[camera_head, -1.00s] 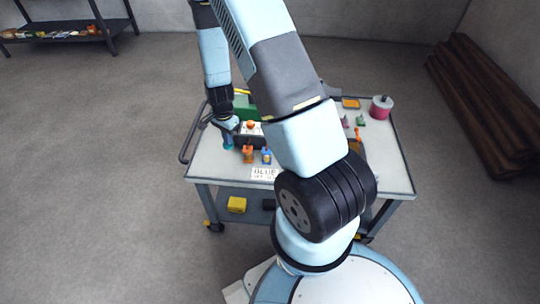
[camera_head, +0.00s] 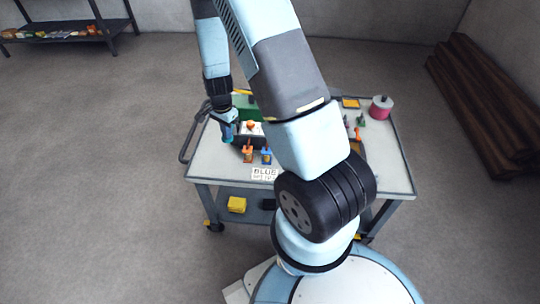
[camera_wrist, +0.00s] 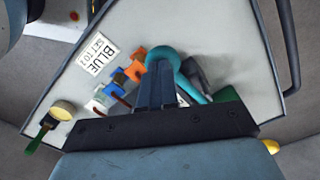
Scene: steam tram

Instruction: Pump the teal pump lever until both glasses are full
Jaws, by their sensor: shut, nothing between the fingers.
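The teal pump lever shows in the wrist view as a round teal end (camera_wrist: 165,54) with a teal bar slanting down to the right. My gripper (camera_wrist: 158,68) is shut and empty, its fingertips at or over the round end; I cannot tell whether they touch it. In the head view my gripper (camera_head: 227,125) is at the cart's left side, with a bit of teal (camera_head: 228,138) below it. I cannot make out the two glasses or their level. An orange part (camera_head: 248,156) and a blue part (camera_head: 266,157) stand to the right.
A sign reading BLUE (camera_head: 265,173) lies near the cart's front edge. A green block (camera_head: 243,108) and a dark box with an orange top (camera_head: 250,127) stand close behind. A pink drum (camera_head: 381,108) is at the back right. The cart top (camera_head: 212,168) is clear at front left.

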